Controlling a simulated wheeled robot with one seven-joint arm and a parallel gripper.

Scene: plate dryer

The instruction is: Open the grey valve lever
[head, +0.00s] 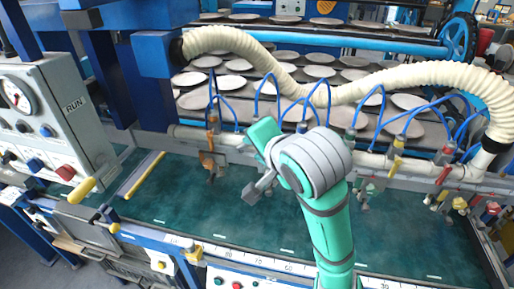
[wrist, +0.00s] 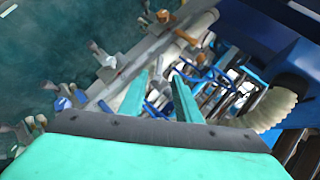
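My gripper (wrist: 161,76) shows in the wrist view as two teal fingers with a clear gap between them, so it is open. Nothing is visibly held. In the head view my teal and grey arm reaches over the green bed, and its wrist hides part of the valve row. I cannot single out the grey valve lever with certainty. Several small valves hang along the cream pipe (head: 392,163); one with an orange lever (head: 207,160) is left of my wrist. In the wrist view, valves with orange-brown parts (wrist: 163,17) lie beyond the fingertips. No contact with a lever is visible.
The green bed (head: 140,205) is mostly clear. A ribbed cream hose (head: 330,92) arches over the pipe, with several thin blue tubes below it. Racks of plates (head: 318,71) stand behind. A control box (head: 55,115) with a gauge stands at left.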

